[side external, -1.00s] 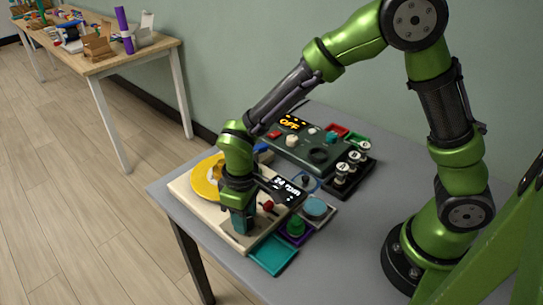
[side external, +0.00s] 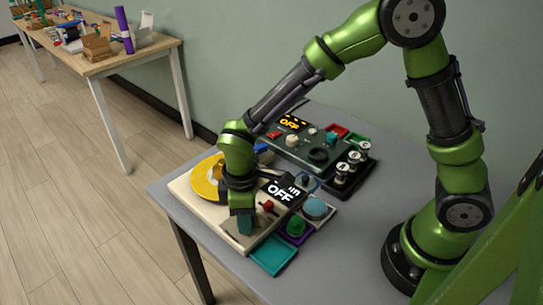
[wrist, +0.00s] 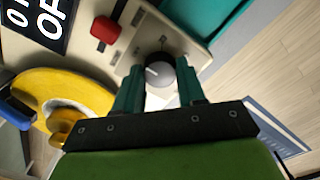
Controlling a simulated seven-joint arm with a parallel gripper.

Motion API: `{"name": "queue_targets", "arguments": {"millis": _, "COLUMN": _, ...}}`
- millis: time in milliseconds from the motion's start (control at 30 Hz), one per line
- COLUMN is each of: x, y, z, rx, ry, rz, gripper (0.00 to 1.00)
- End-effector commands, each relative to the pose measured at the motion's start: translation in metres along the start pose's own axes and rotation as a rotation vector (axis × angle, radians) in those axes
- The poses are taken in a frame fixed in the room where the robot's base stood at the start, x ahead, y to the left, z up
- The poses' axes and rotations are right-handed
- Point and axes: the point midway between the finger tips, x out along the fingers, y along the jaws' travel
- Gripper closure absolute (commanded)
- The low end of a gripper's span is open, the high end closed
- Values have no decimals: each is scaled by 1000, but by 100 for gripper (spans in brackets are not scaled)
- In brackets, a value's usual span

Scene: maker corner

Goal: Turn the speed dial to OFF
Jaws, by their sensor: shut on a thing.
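The speed dial (wrist: 160,72), a grey knob with a white pointer mark, sits on the cream machine base (side external: 197,208) in the wrist view. My gripper (wrist: 159,80) has its two teal fingers on either side of the dial, shut on it. In the side view my gripper (side external: 245,224) points down at the front part of the base and hides the dial. The black display (side external: 281,192) on the base reads OFF in large white letters; part of it also shows in the wrist view (wrist: 38,24).
A red-capped switch (wrist: 105,29) stands close to the dial. A yellow disc (side external: 206,178) lies on the base. A dark green panel (side external: 300,150) stands behind.

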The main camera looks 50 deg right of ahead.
Motion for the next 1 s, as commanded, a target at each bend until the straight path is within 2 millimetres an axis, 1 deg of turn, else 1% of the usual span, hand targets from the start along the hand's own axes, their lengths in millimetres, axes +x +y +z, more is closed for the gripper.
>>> {"name": "queue_targets", "arguments": {"millis": 233, "x": -1, "y": 0, "z": 0, "rx": -2, "ry": 1, "rz": 2, "gripper": 91}}
{"name": "queue_targets", "arguments": {"millis": 267, "x": -1, "y": 0, "z": 0, "rx": -2, "ry": 1, "rz": 2, "gripper": 59}}
{"name": "queue_targets", "arguments": {"millis": 400, "x": -1, "y": 0, "z": 0, "rx": -2, "ry": 1, "rz": 2, "gripper": 38}}
{"name": "queue_targets", "arguments": {"millis": 433, "x": 0, "y": 0, "z": 0, "rx": -2, "ry": 1, "rz": 2, "gripper": 35}}
{"name": "queue_targets", "arguments": {"millis": 667, "x": 0, "y": 0, "z": 0, "rx": -1, "ry": 1, "rz": 1, "gripper": 35}}
{"name": "queue_targets", "arguments": {"millis": 767, "x": -4, "y": 0, "z": 0, "rx": -1, "ry": 2, "rz": 2, "gripper": 35}}
{"name": "queue_targets", "arguments": {"millis": 867, "x": -14, "y": 1, "z": -1, "rx": -1, "ry": 4, "rz": 3, "gripper": 35}}
{"name": "queue_targets", "arguments": {"millis": 967, "x": -33, "y": 1, "z": -1, "rx": -1, "ry": 7, "rz": 4, "gripper": 35}}
{"name": "queue_targets", "arguments": {"millis": 1000, "x": -42, "y": 1, "z": -2, "rx": 0, "ry": 7, "rz": 5, "gripper": 35}}
